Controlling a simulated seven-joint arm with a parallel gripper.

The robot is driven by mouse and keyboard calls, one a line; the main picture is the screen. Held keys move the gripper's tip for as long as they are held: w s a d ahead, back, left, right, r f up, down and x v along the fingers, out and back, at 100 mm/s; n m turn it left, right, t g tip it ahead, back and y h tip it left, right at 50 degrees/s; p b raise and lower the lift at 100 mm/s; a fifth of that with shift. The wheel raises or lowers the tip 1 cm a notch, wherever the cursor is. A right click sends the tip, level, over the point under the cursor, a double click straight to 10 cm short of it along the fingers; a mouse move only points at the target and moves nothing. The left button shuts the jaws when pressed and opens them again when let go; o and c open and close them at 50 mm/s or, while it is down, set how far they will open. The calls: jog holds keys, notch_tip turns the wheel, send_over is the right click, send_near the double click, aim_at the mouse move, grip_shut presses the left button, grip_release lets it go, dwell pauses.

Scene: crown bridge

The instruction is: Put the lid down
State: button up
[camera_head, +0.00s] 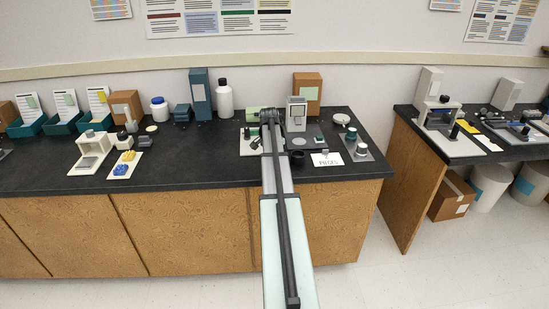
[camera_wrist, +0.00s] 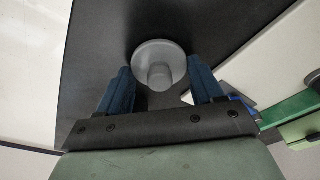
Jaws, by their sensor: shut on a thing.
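The lid (camera_wrist: 145,50) is a grey round disc with a short cylindrical knob facing the wrist camera. My gripper (camera_wrist: 160,68) has its two dark blue fingers on either side of the lid and is shut on it. The black countertop (camera_wrist: 95,45) lies behind the lid in the wrist view. I cannot tell whether the lid touches it. In the head view my arm reaches over the counter (camera_head: 215,170), and the lid in my grip cannot be made out there.
A grey instrument (camera_head: 297,112) stands right of my arm's end, near a "PIECES" card (camera_head: 326,160) and a tray with white-topped pieces (camera_head: 361,146). A white bottle (camera_head: 224,98) and teal box (camera_head: 200,95) stand behind. The counter's front left-centre is clear.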

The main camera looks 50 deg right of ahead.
jog(key=shift+f, duration=0.1)
jog(key=o, duration=1)
jog(key=r, duration=0.4)
jog(key=a+r, duration=0.1)
jog(key=r, duration=0.3)
jog(key=a+r, duration=0.1)
jog(key=r, duration=0.3)
jog(key=shift+r, duration=0.1)
